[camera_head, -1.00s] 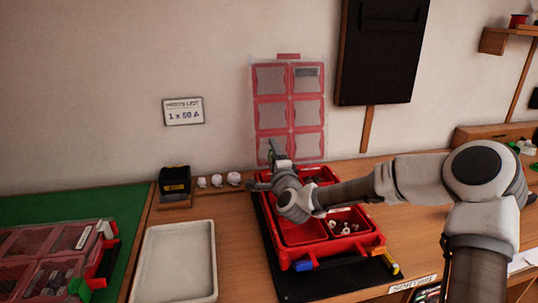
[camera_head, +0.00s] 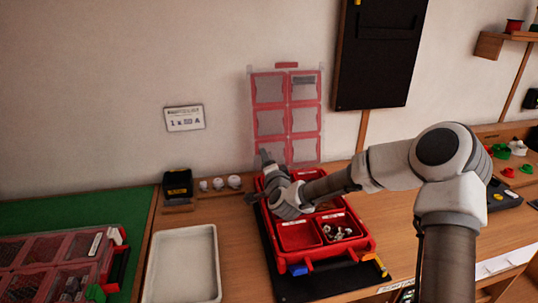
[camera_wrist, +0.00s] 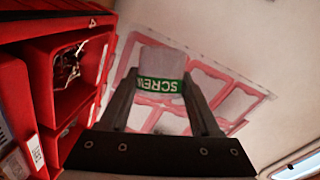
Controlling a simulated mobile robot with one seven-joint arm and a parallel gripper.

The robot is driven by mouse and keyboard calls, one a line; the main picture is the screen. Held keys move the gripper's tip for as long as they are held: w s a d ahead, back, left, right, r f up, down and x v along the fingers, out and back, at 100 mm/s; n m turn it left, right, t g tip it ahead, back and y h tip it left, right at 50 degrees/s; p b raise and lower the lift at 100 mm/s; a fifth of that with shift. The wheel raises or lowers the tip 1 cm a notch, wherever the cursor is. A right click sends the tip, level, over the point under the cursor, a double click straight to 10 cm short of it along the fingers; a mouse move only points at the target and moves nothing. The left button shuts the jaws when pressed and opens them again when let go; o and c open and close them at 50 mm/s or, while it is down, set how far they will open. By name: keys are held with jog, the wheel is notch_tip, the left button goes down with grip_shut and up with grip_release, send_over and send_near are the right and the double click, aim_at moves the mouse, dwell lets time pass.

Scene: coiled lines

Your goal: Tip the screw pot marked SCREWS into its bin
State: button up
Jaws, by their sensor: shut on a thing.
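The screw pot (camera_wrist: 152,60) is pale and translucent, with a green band reading SCREW, the rest cut off by a finger. It fills the space between the fingers of my gripper (camera_wrist: 160,92) in the wrist view. In the head view my gripper (camera_head: 259,182) is at the back left of the open red compartment box (camera_head: 323,262); I cannot make out the pot there. The front-left compartment (camera_head: 299,236) looks empty. The front-right compartment holds small light and dark parts (camera_head: 341,231). My wrist hides part of the back compartments. I cannot tell which bin is for screws.
The box's clear-windowed red lid (camera_head: 288,118) stands up against the wall behind. An empty white tray (camera_head: 182,265) lies to the left, with a black device (camera_head: 177,183) and small white pieces (camera_head: 218,184) behind it. A closed red organiser (camera_head: 60,262) lies on a green mat.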

jog(key=shift+w+a+r+n+g+h+p, duration=0.25)
jog(key=shift+n+p, duration=0.55)
jog(key=shift+p, duration=1.05)
jog(key=shift+s+a+r+n+g+h+p, duration=0.15)
jog(key=shift+r+n+g+h+p, duration=0.45)
jog(key=shift+p, duration=1.25)
jog(key=n+p, duration=0.2)
jog(key=p, duration=0.1)
jog(key=shift+a+f+p, duration=0.1)
jog(key=shift+a+p, duration=0.05)
jog(key=shift+p, duration=0.25)
jog(key=n+h+p, duration=0.1)
jog(key=n+g+p, duration=0.1)
jog(key=p, duration=0.1)
jog(key=n+h+p, duration=0.1)
jog(key=shift+r+n+h, duration=0.25)
jog(key=shift+n+h, duration=0.1)
jog(key=shift+n, duration=0.05)
jog(key=shift+n+g+h+p, duration=0.25)
jog(key=shift+n+h+p, duration=0.15)
jog(key=shift+n+p, duration=0.3)
jog(key=shift+f, duration=0.1)
jog(key=shift+d, duration=0.2)
